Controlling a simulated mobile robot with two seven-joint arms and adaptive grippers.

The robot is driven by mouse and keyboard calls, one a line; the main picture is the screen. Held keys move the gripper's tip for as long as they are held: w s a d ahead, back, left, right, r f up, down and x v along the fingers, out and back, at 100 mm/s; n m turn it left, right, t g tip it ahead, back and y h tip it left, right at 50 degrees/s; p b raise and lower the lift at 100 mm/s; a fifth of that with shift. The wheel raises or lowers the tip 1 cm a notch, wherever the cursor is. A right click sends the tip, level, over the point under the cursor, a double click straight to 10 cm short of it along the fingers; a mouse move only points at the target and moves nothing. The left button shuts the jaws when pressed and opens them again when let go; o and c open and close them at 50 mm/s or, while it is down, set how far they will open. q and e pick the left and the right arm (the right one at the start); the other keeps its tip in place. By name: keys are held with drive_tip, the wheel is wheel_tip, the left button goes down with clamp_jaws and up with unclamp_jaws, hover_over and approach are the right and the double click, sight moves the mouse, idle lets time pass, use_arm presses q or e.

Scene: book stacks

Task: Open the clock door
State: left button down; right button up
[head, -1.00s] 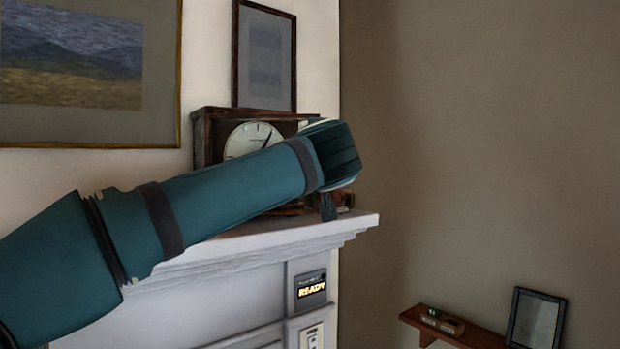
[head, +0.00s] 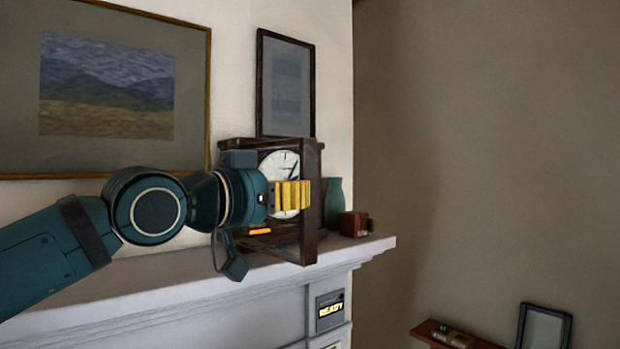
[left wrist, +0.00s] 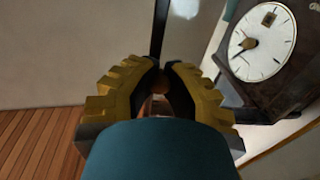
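A dark wooden clock (head: 278,165) with a white round dial stands on the mantel; its dial also shows at the right of the left wrist view (left wrist: 262,42). Its dark-framed glass door (head: 309,225) stands open, its free edge out from the case. In the left wrist view, the door's edge is a dark upright bar (left wrist: 160,28). My left gripper (head: 290,197), with yellow ridged fingers, is in front of the dial at the door. In the left wrist view its fingers (left wrist: 160,72) close around a small brown knob (left wrist: 158,88). Their contact is partly hidden. My right gripper is not in view.
The white mantel (head: 375,245) carries a teal vase (head: 334,203) and a small reddish-brown box (head: 350,224) right of the clock. Framed pictures hang behind. A low shelf (head: 430,330) with a frame (head: 545,325) is at lower right. Room before the right wall is clear.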

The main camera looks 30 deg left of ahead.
use_arm(q)
drive_tip(key=shift+s+a+m+g+h+p, duration=0.2)
drive_tip(key=shift+s+a+m+h, duration=0.25)
drive_tip(key=shift+s+h, duration=0.25)
drive_tip(key=shift+s+a+m+g+h+p, duration=0.2)
drive_tip(key=shift+s+a+m+h, duration=0.25)
drive_tip(key=shift+s+h, duration=0.3)
drive_tip(key=shift+s+a+m+g+h+p, duration=0.2)
drive_tip(key=shift+s+a+m+h, duration=0.15)
drive_tip(key=shift+s+m+h, duration=0.25)
drive_tip(key=shift+s, duration=0.1)
drive_tip(key=c, duration=0.9)
unclamp_jaws()
drive_tip(key=shift+c, duration=0.2)
drive_tip(key=v, duration=1.2)
